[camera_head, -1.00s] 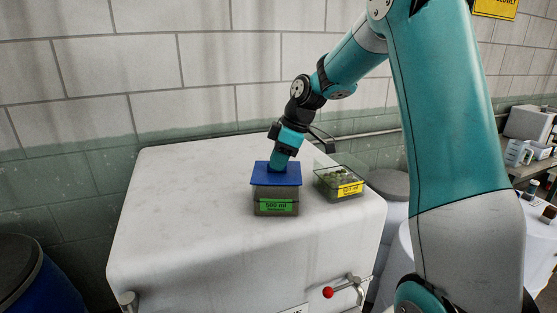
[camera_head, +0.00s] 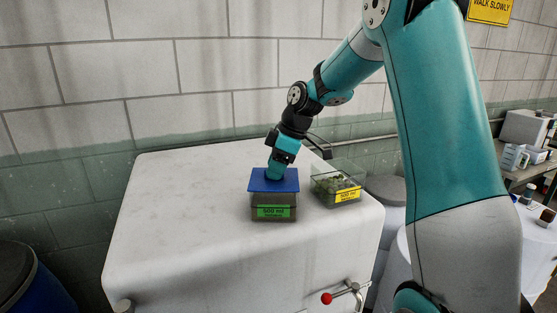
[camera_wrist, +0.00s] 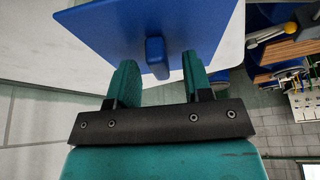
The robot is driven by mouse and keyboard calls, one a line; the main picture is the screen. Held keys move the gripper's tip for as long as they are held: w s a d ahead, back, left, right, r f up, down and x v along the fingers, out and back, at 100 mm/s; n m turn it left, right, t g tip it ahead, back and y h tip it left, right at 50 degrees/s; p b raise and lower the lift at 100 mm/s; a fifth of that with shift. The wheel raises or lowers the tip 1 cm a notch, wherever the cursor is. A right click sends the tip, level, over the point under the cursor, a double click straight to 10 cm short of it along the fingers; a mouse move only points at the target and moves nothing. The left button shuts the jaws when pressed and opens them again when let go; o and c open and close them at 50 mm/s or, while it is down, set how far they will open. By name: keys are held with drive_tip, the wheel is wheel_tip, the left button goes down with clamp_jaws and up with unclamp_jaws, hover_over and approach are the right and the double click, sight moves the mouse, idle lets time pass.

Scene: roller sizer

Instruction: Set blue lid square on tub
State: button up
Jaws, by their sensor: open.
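The blue lid (camera_head: 258,182) lies on top of the tub (camera_head: 273,200), which has a green 500 ml label. Its edges look roughly in line with the tub's walls in the head view. My gripper (camera_head: 275,172) is over the middle of the lid, pointing down. In the wrist view the lid (camera_wrist: 105,28) shows its blue raised handle (camera_wrist: 155,57) between the two teal fingers of my gripper (camera_wrist: 160,66). The fingers are open, with a gap on both sides of the handle. The tub is hidden under the lid in the wrist view.
An open clear tub (camera_head: 324,190) with a yellow label and greenish contents stands close on the right. Both stand on a white machine top (camera_head: 180,215), whose left part is clear. A red-knobbed lever (camera_head: 327,298) is on its front. A tiled wall stands behind.

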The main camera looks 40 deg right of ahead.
drive_tip(key=p+v, duration=0.2)
drive_tip(key=v, duration=1.5)
drive_tip(key=s+a+f+m+g+y+b, duration=0.1)
drive_tip(key=s+a+f+b, duration=0.2)
drive_tip(key=a, duration=0.8)
drive_tip(key=s+a+f+b, duration=0.1)
drive_tip(key=s+a+f, duration=0.35)
drive_tip(key=a, duration=0.65)
drive_tip(key=s+a+f+m+g+b, duration=0.1)
drive_tip(key=s+a+f, duration=0.2)
drive_tip(key=s, duration=0.5)
drive_tip(key=s+a+f+m+b, duration=0.1)
drive_tip(key=s+a+f, duration=0.3)
drive_tip(key=s+f, duration=0.2)
drive_tip(key=shift+s+a+f+g, duration=0.15)
drive_tip(key=shift+s+f+g, duration=0.2)
drive_tip(key=shift+s, duration=0.75)
drive_tip(key=shift+r, duration=0.15)
